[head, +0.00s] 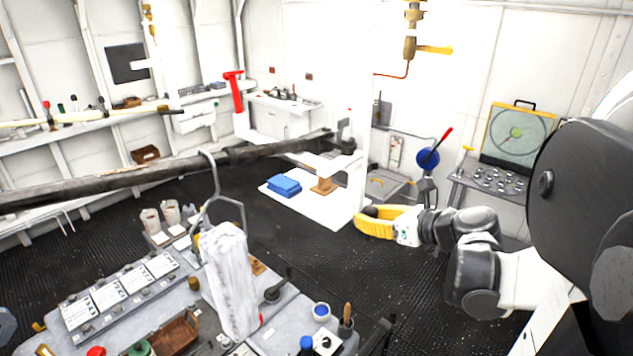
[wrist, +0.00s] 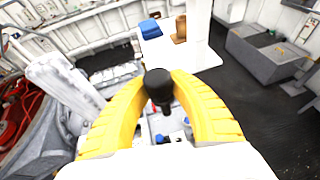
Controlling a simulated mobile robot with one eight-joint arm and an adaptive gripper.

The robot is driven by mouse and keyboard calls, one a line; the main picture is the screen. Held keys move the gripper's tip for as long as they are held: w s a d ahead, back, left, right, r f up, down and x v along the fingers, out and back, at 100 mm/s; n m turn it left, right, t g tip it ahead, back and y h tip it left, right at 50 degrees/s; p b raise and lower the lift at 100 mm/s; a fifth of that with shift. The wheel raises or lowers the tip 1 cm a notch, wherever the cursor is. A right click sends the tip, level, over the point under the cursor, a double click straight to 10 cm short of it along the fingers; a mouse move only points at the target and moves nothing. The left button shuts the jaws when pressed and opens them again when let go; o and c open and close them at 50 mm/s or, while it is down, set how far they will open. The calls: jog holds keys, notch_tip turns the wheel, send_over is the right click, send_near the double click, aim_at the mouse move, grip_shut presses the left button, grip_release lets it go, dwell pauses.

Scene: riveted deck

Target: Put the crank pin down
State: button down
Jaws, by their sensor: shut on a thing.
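The crank pin (wrist: 158,84) is a short black cylinder with a wider rounded head. In the wrist view my gripper (wrist: 160,93) has its two yellow fingers closed on it from both sides. In the head view my gripper (head: 378,220) hangs in the air right of centre, in front of the white surface, and only a small dark part of the pin (head: 370,211) shows at the fingers. The pin appears clear of any surface. Its lower end is partly lost against the clutter behind it in the wrist view.
A grey workbench (head: 270,338) with cards, a brown tray (head: 172,335) and a wrapped white column (head: 228,280) stands at front left. A white surface (head: 325,210) bears a blue folded cloth (head: 284,186). A long dark bar crosses at left. Dark deck (head: 420,300) lies open around my arm.

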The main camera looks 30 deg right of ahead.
jog(key=w, duration=0.4)
jog(key=w+a+p, duration=0.1)
jog(key=w, duration=0.4)
jog(key=w+a+p, duration=0.1)
jog(key=w, duration=0.4)
jog(key=shift+a+r, duration=0.1)
jog(key=shift+r, duration=0.05)
jog(key=w, duration=0.1)
jog(key=w+p, duration=0.1)
jog(key=w, duration=0.1)
jog(key=shift+w+a+p, duration=0.3)
jog(key=shift+f, duration=0.35)
jog(key=shift+s, duration=0.25)
jog(key=shift+f, duration=0.2)
jog(key=c, duration=1.3)
grip_release()
jog(key=shift+w, duration=0.15)
jog(key=shift+o, duration=0.2)
jog(key=shift+r, duration=0.1)
